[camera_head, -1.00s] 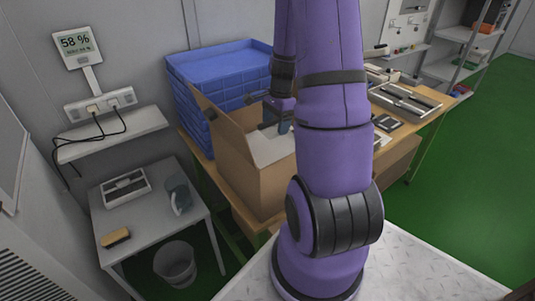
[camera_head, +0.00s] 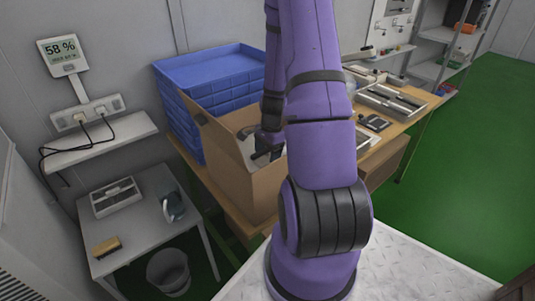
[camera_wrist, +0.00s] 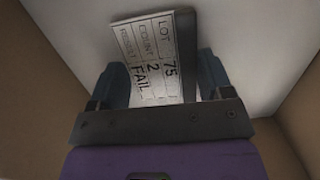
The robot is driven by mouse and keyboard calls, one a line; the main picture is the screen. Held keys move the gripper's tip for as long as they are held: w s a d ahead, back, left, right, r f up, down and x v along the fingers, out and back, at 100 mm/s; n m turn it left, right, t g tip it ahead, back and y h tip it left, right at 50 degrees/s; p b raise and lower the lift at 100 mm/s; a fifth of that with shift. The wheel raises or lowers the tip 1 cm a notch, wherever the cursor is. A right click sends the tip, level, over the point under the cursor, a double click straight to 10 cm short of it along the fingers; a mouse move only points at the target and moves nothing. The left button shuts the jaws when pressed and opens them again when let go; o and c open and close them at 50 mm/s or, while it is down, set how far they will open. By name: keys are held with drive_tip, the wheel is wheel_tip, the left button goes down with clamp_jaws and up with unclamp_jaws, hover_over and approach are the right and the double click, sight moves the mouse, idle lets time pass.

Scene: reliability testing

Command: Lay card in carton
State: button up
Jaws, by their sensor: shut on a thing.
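The card (camera_wrist: 148,58) is white with printed lines reading LOT 75, COUNT 2 and RESULT FAIL, and has a dark edge on its right. My gripper (camera_wrist: 163,68) is shut on it, with a finger on either side. The open brown carton (camera_head: 254,193) stands on the wooden bench, its left flap raised. My gripper, also in the head view (camera_head: 266,150), is down at the carton's mouth. In the wrist view a pale surface lies beyond the card, between brown carton walls. My arm hides the carton's right side, and the gap below the card cannot be judged.
Blue stacked crates (camera_head: 211,68) stand right behind the carton. Trays and tools (camera_head: 391,102) lie on the bench to the right. A small grey table (camera_head: 147,222) with a jug (camera_head: 172,207) and a brush (camera_head: 106,247) is at left, beside a bin (camera_head: 169,270).

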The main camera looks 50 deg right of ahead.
drive_tip(key=shift+f, duration=0.3)
drive_tip(key=shift+f, duration=0.1)
drive_tip(key=o, duration=0.9)
